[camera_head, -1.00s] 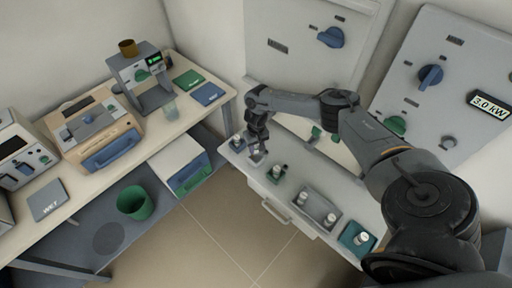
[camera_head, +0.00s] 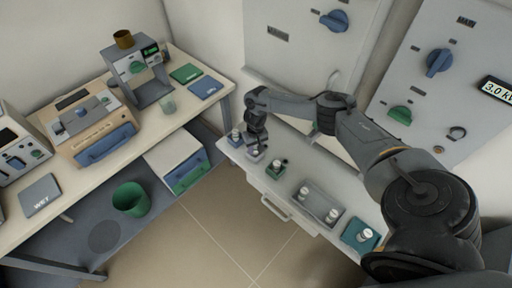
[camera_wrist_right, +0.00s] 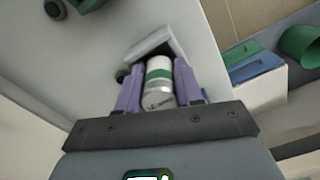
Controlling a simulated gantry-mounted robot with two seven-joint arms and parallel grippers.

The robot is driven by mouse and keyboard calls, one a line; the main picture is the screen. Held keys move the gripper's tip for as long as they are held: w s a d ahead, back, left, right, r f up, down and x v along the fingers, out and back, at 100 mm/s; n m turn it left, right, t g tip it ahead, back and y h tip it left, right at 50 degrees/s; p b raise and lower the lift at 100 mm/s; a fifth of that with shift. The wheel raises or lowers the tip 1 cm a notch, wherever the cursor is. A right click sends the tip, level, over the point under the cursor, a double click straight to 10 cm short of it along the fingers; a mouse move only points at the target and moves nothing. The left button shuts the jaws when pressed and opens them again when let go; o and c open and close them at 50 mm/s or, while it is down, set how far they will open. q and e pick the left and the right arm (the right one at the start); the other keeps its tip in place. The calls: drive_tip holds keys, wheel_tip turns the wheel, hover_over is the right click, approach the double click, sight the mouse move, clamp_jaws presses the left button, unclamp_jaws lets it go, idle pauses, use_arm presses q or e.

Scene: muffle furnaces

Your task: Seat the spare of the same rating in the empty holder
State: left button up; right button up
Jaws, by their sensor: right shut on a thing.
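My right gripper (camera_head: 256,148) is low over the bench at its left end, at the pale grey holder (camera_head: 255,156). In the right wrist view its two purple fingers (camera_wrist_right: 158,92) are shut on a white cylindrical fuse (camera_wrist_right: 160,78) with a green band and a metal end. The pale grey holder (camera_wrist_right: 150,44) shows just beyond the fuse's far end. I cannot tell whether the fuse touches it or sits in it. A blue holder (camera_head: 235,141) and a green holder (camera_head: 275,172) stand on either side. My left gripper is not in view.
A grey tray (camera_head: 318,220) holds two white cylinders. A teal base (camera_head: 354,240) with one more stands at the bench's right end. Furnace panels with knobs rise behind the bench. A side table (camera_head: 60,200) with instruments stands at left, a green bin (camera_head: 131,199) below.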

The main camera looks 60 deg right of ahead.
drive_tip(key=shift+s+d+f, duration=0.1)
drive_tip(key=shift+s+f, duration=0.1)
drive_tip(key=shift+f, duration=0.35)
drive_tip(key=shift+s+d+f, duration=0.1)
drive_tip(key=shift+s+f, duration=0.05)
drive_tip(key=shift+f, duration=0.4)
drive_tip(key=o, duration=0.9)
drive_tip(key=shift+o, duration=1.2)
drive_tip(key=shift+w+a+f, duration=0.1)
drive_tip(key=shift+a, duration=0.1)
drive_tip(key=shift+w+r+p, duration=0.1)
drive_tip(key=shift+r+p, duration=0.35)
drive_tip(key=shift+r, duration=0.2)
drive_tip(key=r+p, duration=1.1)
drive_tip(key=shift+w+a+r, duration=0.1)
drive_tip(key=shift+w+a, duration=0.05)
drive_tip(key=shift+w, duration=0.2)
drive_tip(key=shift+r+p, duration=0.35)
drive_tip(key=shift+p, duration=0.3)
